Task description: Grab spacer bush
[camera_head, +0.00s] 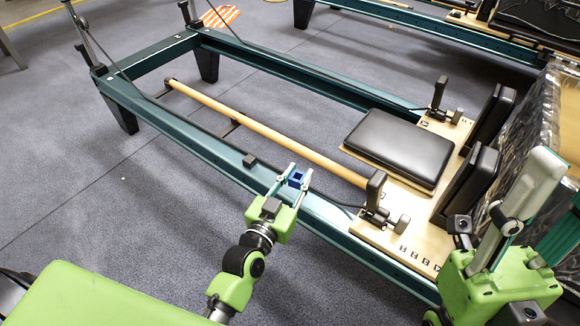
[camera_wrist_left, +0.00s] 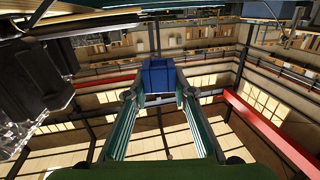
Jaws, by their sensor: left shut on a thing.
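A small blue block-like part (camera_head: 296,179), which I take as the spacer bush, sits between the fingers of my left gripper (camera_head: 294,175). The gripper is shut on it, above the near teal rail of the reformer. In the left wrist view the blue part (camera_wrist_left: 158,75) shows between the two fingertips of the left gripper (camera_wrist_left: 157,95). Its lower side is partly hidden by the fingers. My right gripper (camera_head: 562,185) is at the right edge, its fingers apart and nothing seen between them. One finger is partly out of view.
The teal reformer frame (camera_head: 190,125) runs across the view, with a wooden bar (camera_head: 260,130) inside it. A black padded carriage (camera_head: 400,145) and shoulder rests stand to the right. A small dark block (camera_head: 250,160) is on the near rail. The grey floor (camera_head: 60,190) at left is clear.

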